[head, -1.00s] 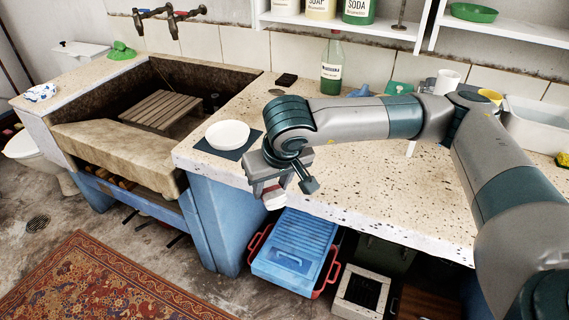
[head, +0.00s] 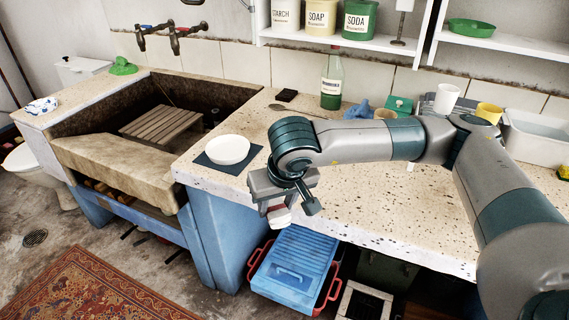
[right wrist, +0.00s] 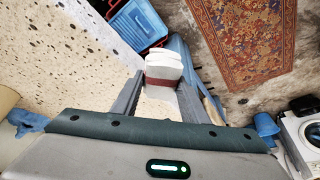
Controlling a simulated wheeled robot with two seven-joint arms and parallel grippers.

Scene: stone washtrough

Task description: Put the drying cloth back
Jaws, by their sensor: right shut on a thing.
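A folded white thing with a dark red band, which looks like the drying cloth (right wrist: 163,67), is between the fingers of my right gripper (right wrist: 160,88). In the head view the cloth (head: 279,216) shows as a small white and reddish end below my right gripper (head: 284,202). The gripper is shut on it, in front of the worktop's front edge and above the blue-lidded crate. The part of the cloth between the fingers is partly hidden. My left gripper is not in view.
The speckled worktop (head: 370,212) bears a white bowl (head: 228,149) on a dark mat, a green bottle (head: 331,84) and mugs at the back. The stone trough (head: 105,158) is left. A blue-lidded crate (head: 293,262) stands below. Shelves (head: 400,48) hang above.

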